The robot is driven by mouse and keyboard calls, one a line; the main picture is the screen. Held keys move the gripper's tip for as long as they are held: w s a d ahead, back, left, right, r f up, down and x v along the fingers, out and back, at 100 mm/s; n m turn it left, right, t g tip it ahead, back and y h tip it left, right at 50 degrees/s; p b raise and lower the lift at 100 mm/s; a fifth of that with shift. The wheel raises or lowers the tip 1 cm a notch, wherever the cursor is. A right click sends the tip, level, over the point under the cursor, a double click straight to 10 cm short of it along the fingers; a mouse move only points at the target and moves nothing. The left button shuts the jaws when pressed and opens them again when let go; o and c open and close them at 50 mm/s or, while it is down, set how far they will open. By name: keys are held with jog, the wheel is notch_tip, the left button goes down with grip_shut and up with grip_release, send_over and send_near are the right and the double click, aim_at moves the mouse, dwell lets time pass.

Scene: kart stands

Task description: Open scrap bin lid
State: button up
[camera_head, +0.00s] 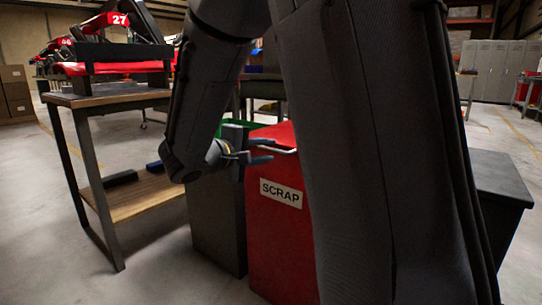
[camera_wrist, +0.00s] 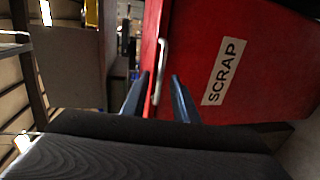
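The red scrap bin (camera_head: 281,236) stands in the middle of the head view with its red lid (camera_head: 276,134) down, as far as I can see; my arm hides its right part. A white "SCRAP" label is on its front. A pale bar handle (camera_head: 279,149) runs along the lid's front edge; it also shows in the wrist view (camera_wrist: 160,70). My gripper (camera_head: 268,150) is at the handle's left end. In the wrist view its two fingers (camera_wrist: 162,78) are apart, with the handle between or just beyond their tips. I cannot tell whether they touch it.
A grey bin with a green top (camera_head: 216,225) stands directly left of the scrap bin. A wooden workbench (camera_head: 105,96) with a kart on top is further left. Grey lockers (camera_head: 497,68) line the back right. The floor at the left front is clear.

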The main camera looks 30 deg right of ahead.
aim_at(272, 149)
jog(key=shift+b+x, duration=0.4)
jog(key=shift+x, duration=1.1)
jog(key=shift+c, duration=0.4)
jog(key=shift+f, duration=0.1)
grip_shut()
jog(key=shift+s, duration=0.1)
jog(key=shift+r+p, duration=0.4)
jog(key=shift+p, duration=0.2)
jog(key=shift+r, duration=0.1)
